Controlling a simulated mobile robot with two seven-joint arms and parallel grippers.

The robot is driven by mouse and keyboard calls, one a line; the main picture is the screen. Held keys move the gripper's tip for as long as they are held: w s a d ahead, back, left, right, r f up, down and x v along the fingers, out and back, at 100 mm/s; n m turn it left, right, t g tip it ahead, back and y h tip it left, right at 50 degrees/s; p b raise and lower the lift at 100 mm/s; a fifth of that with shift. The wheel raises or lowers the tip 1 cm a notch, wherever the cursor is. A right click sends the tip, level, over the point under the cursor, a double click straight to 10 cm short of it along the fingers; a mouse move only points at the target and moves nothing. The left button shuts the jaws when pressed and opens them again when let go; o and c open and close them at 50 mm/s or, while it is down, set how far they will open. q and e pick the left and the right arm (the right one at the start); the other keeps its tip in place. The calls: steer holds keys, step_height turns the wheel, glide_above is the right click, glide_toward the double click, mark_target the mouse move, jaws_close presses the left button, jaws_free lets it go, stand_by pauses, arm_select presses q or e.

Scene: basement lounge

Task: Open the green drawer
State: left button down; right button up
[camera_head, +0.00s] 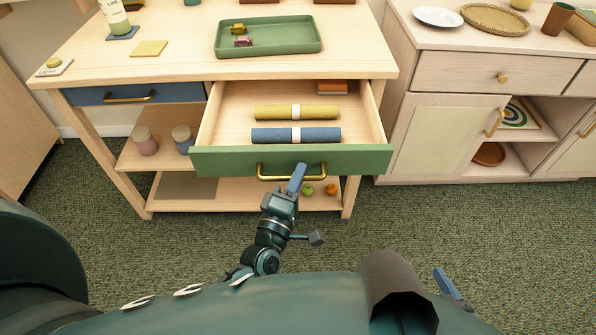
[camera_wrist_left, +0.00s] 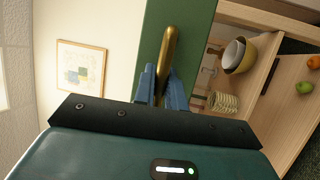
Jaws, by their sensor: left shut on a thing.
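The green drawer (camera_head: 222,160) is pulled well out from the wooden table, with its inside in plain view. A yellow roll (camera_head: 268,112) and a blue roll (camera_head: 262,135) lie in it, each with a white band. An orange item (camera_head: 331,86) lies at its back right. My left gripper (camera_head: 297,178) is shut on the drawer's brass handle (camera_head: 265,177). In the left wrist view, the blue fingers (camera_wrist_left: 161,86) close around the handle (camera_wrist_left: 170,45) in front of the green drawer face (camera_wrist_left: 150,35). A blue fingertip of my right gripper (camera_head: 447,283) shows at the lower right; its jaw state is unclear.
A blue drawer (camera_head: 85,96) with a brass handle is closed at the left. A green tray (camera_head: 310,47) stands on the tabletop. Jars and fruit sit on the lower shelves. A pale cabinet (camera_head: 455,70) stands at the right. Green carpet (camera_head: 400,235) is clear in front.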

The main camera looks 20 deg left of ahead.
steer(key=shift+w, duration=0.1)
arm_select(q)
steer(key=c, duration=1.5)
jaws_free()
steer(key=shift+o, duration=0.2)
